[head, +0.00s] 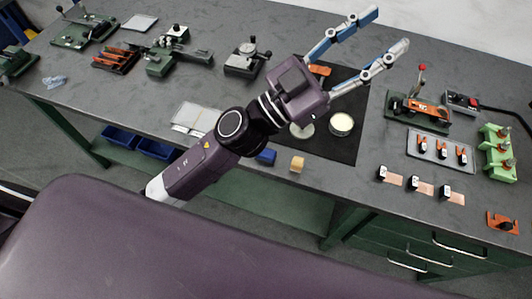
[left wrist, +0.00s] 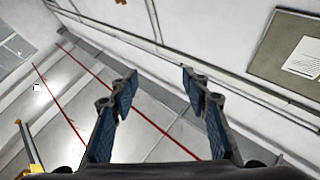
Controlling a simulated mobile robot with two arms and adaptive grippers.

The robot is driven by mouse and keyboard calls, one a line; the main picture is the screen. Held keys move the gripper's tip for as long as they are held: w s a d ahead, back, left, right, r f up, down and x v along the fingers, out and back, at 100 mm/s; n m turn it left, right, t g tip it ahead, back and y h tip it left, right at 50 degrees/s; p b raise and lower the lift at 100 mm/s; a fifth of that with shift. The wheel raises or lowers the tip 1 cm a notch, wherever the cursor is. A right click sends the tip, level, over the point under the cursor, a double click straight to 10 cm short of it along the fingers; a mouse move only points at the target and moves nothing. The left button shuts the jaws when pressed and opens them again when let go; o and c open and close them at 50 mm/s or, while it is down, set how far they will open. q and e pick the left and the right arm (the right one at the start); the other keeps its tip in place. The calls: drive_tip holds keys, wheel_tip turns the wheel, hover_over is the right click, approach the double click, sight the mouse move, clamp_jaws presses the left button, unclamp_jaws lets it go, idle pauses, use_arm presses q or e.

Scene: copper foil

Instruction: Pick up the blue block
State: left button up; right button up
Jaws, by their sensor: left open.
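The blue block (head: 265,156) lies on the grey workbench near its front edge, just left of a yellow wooden block. My left gripper (head: 390,28) is open and empty, raised above the bench with its fingers pointing to the upper right, away from the blue block. My left forearm passes close to the block in the head view. In the left wrist view the open fingers of my left gripper (left wrist: 158,78) have nothing between them. My right gripper is not in view.
The yellow block (head: 297,164) stands beside the blue one. A black mat (head: 345,150) with a round tin (head: 341,124) lies behind it. A tray (head: 440,152) of clips and a green holder (head: 497,150) stand at the right. Small machines (head: 165,58) fill the back left.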

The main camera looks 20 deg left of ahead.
use_arm(q)
drive_tip(key=s+d+m+g+h, duration=0.3)
drive_tip(key=s+d+m+g, duration=0.15)
drive_tip(key=m+g, duration=0.2)
drive_tip(key=s+d+f+m+g+y, duration=0.2)
drive_tip(key=s+d+f+m+g, duration=0.35)
drive_tip(key=f+g, duration=0.3)
drive_tip(key=n+y, duration=0.6)
drive_tip(key=y, duration=1.3)
hover_over(266, 152)
drive_tip(key=shift+g, duration=0.4)
drive_tip(key=f, duration=2.1)
drive_tip(key=shift+w+a+f, duration=0.4)
drive_tip(key=f+p, duration=0.1)
drive_tip(key=f, duration=0.1)
drive_tip(key=f+p, duration=0.1)
drive_tip(key=f, duration=0.1)
drive_tip(key=s+f+p, duration=0.1)
drive_tip(key=f, duration=0.1)
drive_tip(key=shift+d+f, duration=0.1)
drive_tip(key=shift+d, duration=0.25)
drive_tip(key=shift+f, duration=0.6)
clamp_jaws()
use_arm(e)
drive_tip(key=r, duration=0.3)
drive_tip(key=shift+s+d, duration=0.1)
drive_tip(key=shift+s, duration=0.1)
